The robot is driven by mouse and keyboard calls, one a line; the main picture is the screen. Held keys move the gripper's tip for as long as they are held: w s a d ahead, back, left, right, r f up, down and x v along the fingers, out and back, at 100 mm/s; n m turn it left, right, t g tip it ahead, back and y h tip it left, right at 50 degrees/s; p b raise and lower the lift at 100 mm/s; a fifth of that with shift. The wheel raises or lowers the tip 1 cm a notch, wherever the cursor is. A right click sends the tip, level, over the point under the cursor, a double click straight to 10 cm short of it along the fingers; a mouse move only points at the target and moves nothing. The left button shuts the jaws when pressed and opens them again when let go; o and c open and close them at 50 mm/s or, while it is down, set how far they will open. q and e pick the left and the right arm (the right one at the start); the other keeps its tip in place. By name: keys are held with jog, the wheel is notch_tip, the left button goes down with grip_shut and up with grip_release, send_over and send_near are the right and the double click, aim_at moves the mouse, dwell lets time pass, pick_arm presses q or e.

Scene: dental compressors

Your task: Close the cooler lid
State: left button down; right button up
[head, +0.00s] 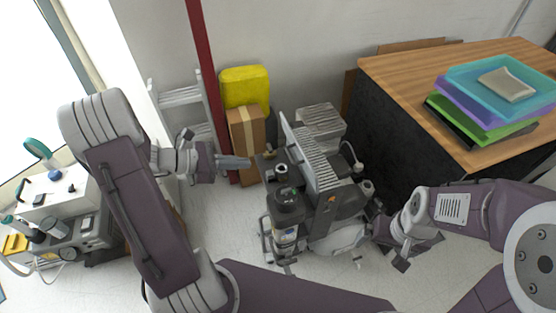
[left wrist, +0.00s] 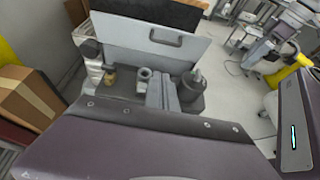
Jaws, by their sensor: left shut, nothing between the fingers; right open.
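The cooler on the compressor unit has a pale grey panel that appears to be its lid (head: 313,158), standing raised and steeply tilted in the head view. In the left wrist view the lid (left wrist: 140,42) shows a flat face with a dark handle (left wrist: 166,38). The compressor (head: 290,203) with dark cylindrical parts stands beside and below it. My left gripper (head: 240,162) is shut and empty, left of the lid and apart from it; it also shows in the left wrist view (left wrist: 162,92). My right gripper (head: 405,252) is open and empty, right of the compressor, low down.
A wooden-topped desk (head: 400,70) with stacked trays (head: 490,95) stands at the right. A yellow case (head: 245,85), a cardboard box (head: 246,130), a red post (head: 205,75) and a ladder (head: 180,98) stand behind my left gripper. Equipment (head: 60,215) stands at the far left.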

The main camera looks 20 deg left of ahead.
pick_arm(q)
jog(key=w+d+f+b, duration=0.1)
jog(key=w+d, duration=0.4)
jog(key=d, duration=0.4)
jog(key=shift+w+f, duration=0.35)
jog(key=shift+w, duration=0.05)
pick_arm(e)
jog(key=shift+f, duration=0.7)
pick_arm(q)
jog(key=shift+d, duration=0.1)
pick_arm(e)
jog(key=shift+r, duration=0.15)
